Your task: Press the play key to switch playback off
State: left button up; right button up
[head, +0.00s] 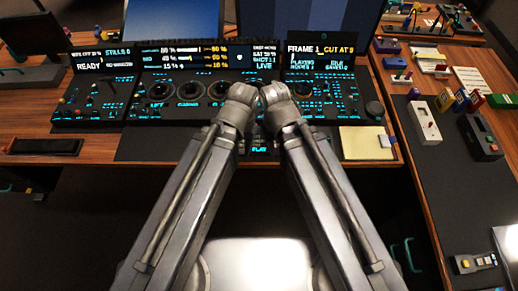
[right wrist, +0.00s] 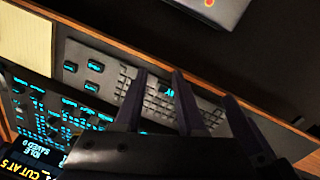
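The play key (head: 259,150) shows a lit cyan PLAY label low on the centre console, in the gap between my two forearms. In the right wrist view, part of its lit label (right wrist: 168,92) shows upside down between two dark fingers. Those fingers look like my right gripper (right wrist: 160,73), spread apart and empty over the keys; contact cannot be told. A third dark finger (right wrist: 240,118) to their right seems to be my left gripper's; its other finger is not clear. In the head view, both grippers are hidden behind my wrists. The status screen (head: 319,57) reads PLAYING.
Knobs and lit keys fill the console (head: 168,107) around my wrists. A yellow note pad (head: 363,143) lies at its right. Switch boxes (head: 424,122) stand on the right-hand desk. A wooden edge (right wrist: 90,38) runs along the front of the keys.

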grip_shut()
dwell(1.4)
